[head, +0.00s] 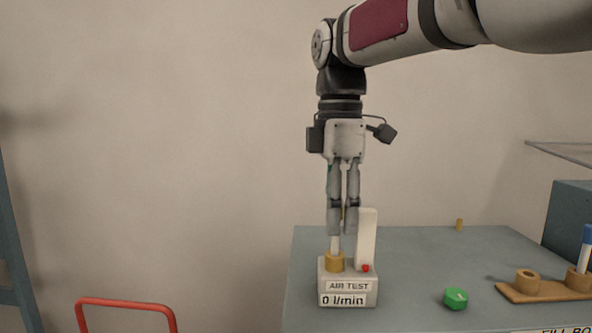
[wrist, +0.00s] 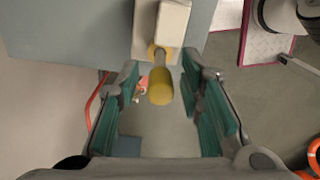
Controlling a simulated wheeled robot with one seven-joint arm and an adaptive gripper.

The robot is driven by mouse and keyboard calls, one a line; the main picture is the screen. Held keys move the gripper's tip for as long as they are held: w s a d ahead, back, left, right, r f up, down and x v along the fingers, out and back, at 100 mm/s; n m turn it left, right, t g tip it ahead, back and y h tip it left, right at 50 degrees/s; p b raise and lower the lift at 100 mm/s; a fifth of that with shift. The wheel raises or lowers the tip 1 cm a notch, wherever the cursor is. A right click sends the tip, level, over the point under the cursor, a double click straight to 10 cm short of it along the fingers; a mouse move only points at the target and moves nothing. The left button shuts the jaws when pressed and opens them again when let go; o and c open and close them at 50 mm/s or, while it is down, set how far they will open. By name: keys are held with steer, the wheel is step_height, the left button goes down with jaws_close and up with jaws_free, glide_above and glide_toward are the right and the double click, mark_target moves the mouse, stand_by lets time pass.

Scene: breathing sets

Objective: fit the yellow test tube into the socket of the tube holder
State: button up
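The yellow test tube (head: 335,244) stands upright in the yellow ring of the air test box (head: 348,289). Its pale stem shows in the head view, and its yellow cap (wrist: 160,87) shows in the wrist view. My gripper (head: 343,231) points down over the box, and its fingers (wrist: 160,80) are open on either side of the cap, with gaps visible. The fingers partly hide the cap in the head view. The wooden tube holder (head: 514,292) lies at the right, with an empty-looking ring socket (head: 528,279) and a blue-capped tube (head: 585,246) in the other socket.
A white upright column (head: 367,238) rises from the box close beside the tube. The table's middle is clear.

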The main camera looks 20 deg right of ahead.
step_height(320, 180, up, 10)
steer(key=shift+r+b, duration=0.1)
steer(key=shift+b, duration=0.25)
stand_by(0.4)
